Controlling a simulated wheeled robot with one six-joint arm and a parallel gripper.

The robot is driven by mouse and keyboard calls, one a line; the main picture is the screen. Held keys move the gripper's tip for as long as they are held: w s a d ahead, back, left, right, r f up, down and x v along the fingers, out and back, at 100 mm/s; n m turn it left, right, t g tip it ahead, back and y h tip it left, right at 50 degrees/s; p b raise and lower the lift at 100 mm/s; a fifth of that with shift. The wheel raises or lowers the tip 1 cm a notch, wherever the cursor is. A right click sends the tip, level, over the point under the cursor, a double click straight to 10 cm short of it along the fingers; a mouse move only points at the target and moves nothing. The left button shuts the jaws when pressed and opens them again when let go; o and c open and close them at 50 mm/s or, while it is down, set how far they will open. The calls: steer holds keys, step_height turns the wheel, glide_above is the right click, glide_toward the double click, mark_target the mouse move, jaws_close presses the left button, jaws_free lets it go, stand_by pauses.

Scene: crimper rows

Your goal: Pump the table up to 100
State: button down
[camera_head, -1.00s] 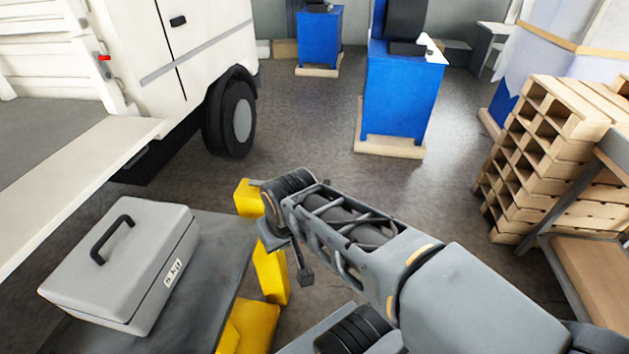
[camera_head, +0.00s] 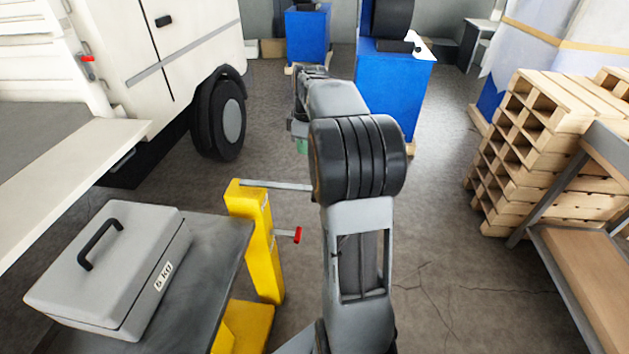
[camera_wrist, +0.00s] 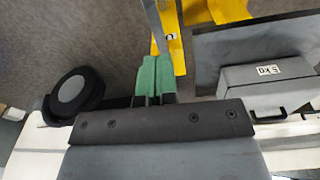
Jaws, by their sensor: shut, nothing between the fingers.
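The table's dark grey top (camera_head: 213,262) stands at the lower left, beside a yellow post (camera_head: 258,245) with a yellow foot. A grey lever bar (camera_head: 275,185) reaches out to the right from the post's top; its far end is hidden behind my arm. A red-tipped handle (camera_head: 297,235) sticks out lower on the post. My gripper (camera_head: 301,146) is beyond the lever in the head view, partly hidden by my arm. In the wrist view its green fingers (camera_wrist: 155,78) are together and empty, with the bar (camera_wrist: 157,25) above them in the picture. No height reading is legible.
A grey case marked 5 kg (camera_head: 110,270) lies on the table top. A white truck (camera_head: 150,50) stands at the left, blue cabinets (camera_head: 392,85) behind my arm, and stacked pallets (camera_head: 540,150) at the right. The floor between is clear.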

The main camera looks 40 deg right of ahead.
steer(key=shift+w+d+f+n, duration=0.15)
steer(key=shift+d+n, duration=0.05)
steer(key=shift+d, duration=0.4)
steer(key=shift+w+d+f+n, duration=0.1)
steer(key=shift+w+d+n, duration=0.1)
steer(key=shift+d, duration=0.35)
glide_above(310, 188)
steer(key=f, duration=1)
steer(key=shift+w+a+f, duration=0.15)
steer(key=shift+w, duration=0.1)
steer(key=shift+s+d+f, duration=0.2)
steer(key=shift+f, duration=0.25)
steer(key=shift+s+d+f, duration=0.15)
steer(key=shift+d+f, duration=0.05)
steer(key=shift+f, duration=0.2)
steer(key=shift+s+d+f, duration=0.15)
steer(key=shift+f, duration=0.25)
steer(key=shift+s+d+f, duration=0.1)
steer(key=shift+d+f, duration=0.05)
steer(key=shift+f, duration=0.25)
steer(key=shift+d, duration=0.1)
